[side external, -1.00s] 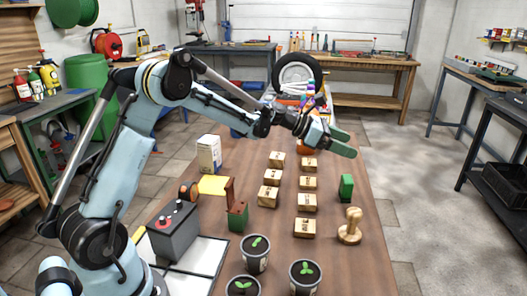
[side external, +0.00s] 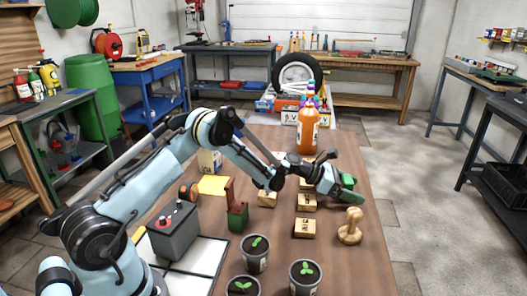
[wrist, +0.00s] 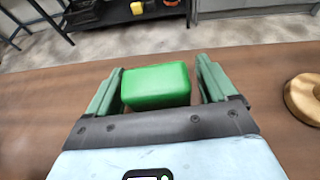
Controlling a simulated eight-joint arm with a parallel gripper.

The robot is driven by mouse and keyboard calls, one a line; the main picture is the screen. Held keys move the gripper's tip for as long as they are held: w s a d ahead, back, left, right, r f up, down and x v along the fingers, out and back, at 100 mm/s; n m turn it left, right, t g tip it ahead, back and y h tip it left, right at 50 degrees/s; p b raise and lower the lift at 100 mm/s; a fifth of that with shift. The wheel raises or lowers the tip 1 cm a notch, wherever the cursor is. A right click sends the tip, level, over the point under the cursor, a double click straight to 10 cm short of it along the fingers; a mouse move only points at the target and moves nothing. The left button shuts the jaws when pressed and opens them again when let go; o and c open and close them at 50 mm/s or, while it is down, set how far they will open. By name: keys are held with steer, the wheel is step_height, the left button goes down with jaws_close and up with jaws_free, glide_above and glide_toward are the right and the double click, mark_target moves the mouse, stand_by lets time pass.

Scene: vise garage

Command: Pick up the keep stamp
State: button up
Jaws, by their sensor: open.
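A green block (wrist: 156,86) stands on the table between the two fingers of my gripper (wrist: 160,68) in the wrist view. In the side view my gripper (side external: 349,187) is low at the right side of the table and partly hides this green block (side external: 347,181). A wooden knob-handled stamp (side external: 350,226) stands upright nearer the camera, apart from my gripper. Its round base (wrist: 303,97) shows at the right edge of the wrist view. I see no readable label marking either as the keep stamp.
Several wooden blocks, one of them clear at the front (side external: 305,228), lie left of my gripper. Potted seedlings (side external: 305,276) stand at the front, an orange bottle (side external: 308,131) at the back. A dark box (side external: 173,232) is at left. The right table edge is close.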

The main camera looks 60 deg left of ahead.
steer(key=shift+w, duration=0.1)
steer(key=c, duration=1.1)
steer(key=shift+o, duration=0.2)
